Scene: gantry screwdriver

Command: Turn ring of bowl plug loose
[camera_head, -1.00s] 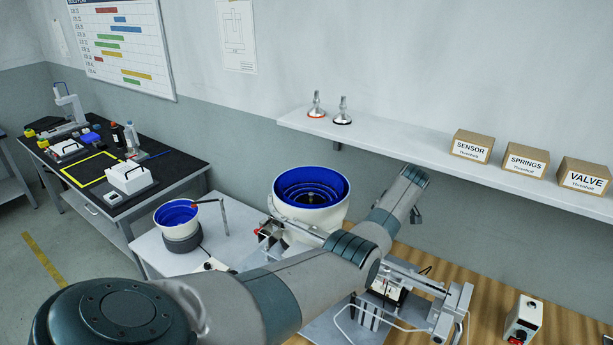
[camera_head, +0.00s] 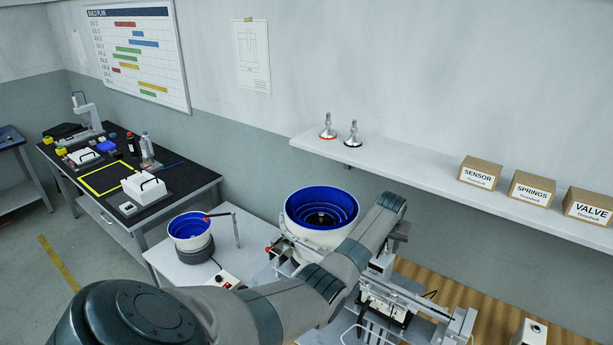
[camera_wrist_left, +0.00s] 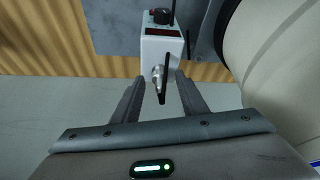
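The plug with its silver ring (camera_wrist_left: 158,76) sits on the front of a white control box (camera_wrist_left: 160,48) in the left wrist view. A thin black part stands out beside the ring. My left gripper (camera_wrist_left: 160,84) is open, with one finger on each side of the plug and visible gaps to it. I cannot tell whether the fingertips reach as far as the ring. In the head view my left gripper (camera_head: 400,232) is small, to the right of the large blue-lined bowl (camera_head: 322,210), and its fingers are not clear. My right gripper is not in view.
The large bowl's pale side (camera_wrist_left: 275,55) is close on the right in the left wrist view. A smaller blue bowl (camera_head: 190,230) stands on the left of the bench. A wall shelf (camera_head: 420,177) carries labelled boxes. A metal rail (camera_head: 420,302) lies right of my arm.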

